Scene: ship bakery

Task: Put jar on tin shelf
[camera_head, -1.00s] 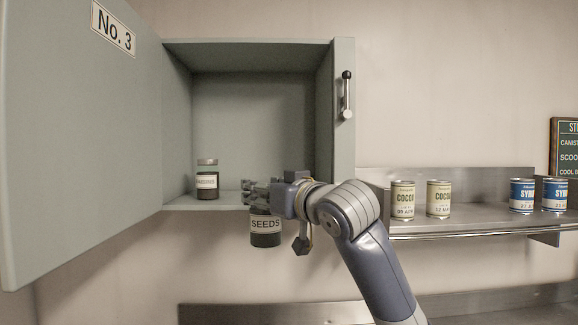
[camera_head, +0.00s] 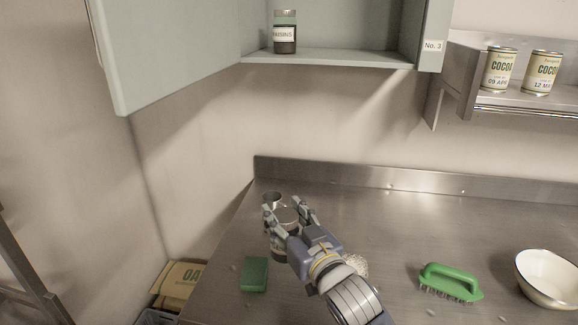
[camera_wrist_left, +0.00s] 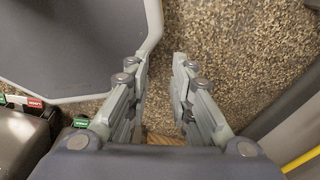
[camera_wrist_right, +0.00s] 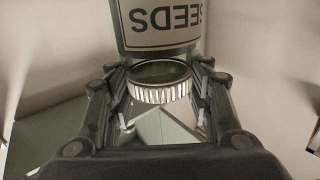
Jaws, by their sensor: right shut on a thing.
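The jar labelled SEEDS (camera_wrist_right: 160,28) is between the fingers of my right gripper (camera_head: 287,205), which is shut on it around the ribbed lid. In the head view its dark body (camera_head: 278,252) shows partly below the fingers, in front of the steel counter; whether it touches the counter I cannot tell. The tin shelf (camera_head: 515,98) is at the upper right and carries cocoa tins (camera_head: 499,70). My left gripper (camera_wrist_left: 160,62) is open and empty over speckled floor in the left wrist view; it is out of the head view.
The open cupboard (camera_head: 335,57) above holds a raisins jar (camera_head: 285,33). The counter's back middle is clear.

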